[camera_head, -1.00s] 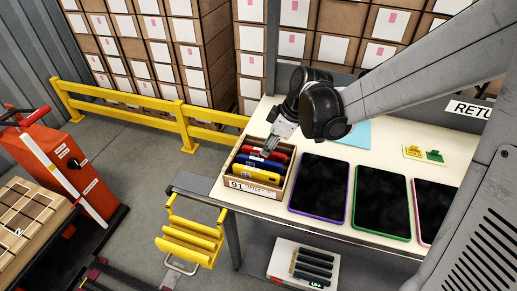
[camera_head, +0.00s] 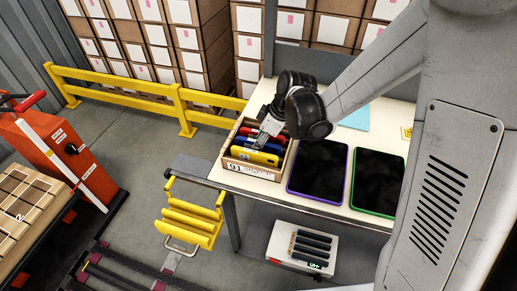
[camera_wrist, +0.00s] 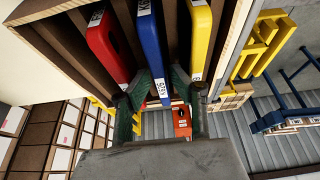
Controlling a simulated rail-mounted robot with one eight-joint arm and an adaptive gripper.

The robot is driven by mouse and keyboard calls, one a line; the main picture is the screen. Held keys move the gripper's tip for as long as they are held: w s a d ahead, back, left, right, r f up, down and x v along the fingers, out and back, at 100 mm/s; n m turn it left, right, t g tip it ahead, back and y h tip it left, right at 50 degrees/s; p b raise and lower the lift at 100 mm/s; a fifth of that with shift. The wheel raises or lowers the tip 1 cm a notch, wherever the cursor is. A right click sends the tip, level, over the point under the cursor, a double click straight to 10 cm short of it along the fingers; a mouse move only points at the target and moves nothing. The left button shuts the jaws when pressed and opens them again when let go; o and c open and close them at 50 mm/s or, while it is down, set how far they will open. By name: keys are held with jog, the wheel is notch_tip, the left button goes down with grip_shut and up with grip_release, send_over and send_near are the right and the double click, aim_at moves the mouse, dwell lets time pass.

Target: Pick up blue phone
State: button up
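In the head view, the blue phone (camera_head: 242,142) is partly hidden by my gripper (camera_head: 262,142). In the wrist view, my gripper (camera_wrist: 160,77) has its two green fingers apart, one on each side of the blue phone's near end. Space shows between the fingers and the phone, though I cannot tell whether either touches it.
Tablets with purple (camera_head: 317,172) and green (camera_head: 377,181) edges lie right of the carton on the white table. The carton's walls and the neighbouring phones leave narrow room around the fingers. A yellow step rack (camera_head: 190,222) stands before the table's left end.

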jog(key=shift+c, duration=0.2)
grip_shut()
jog(key=shift+r, duration=0.1)
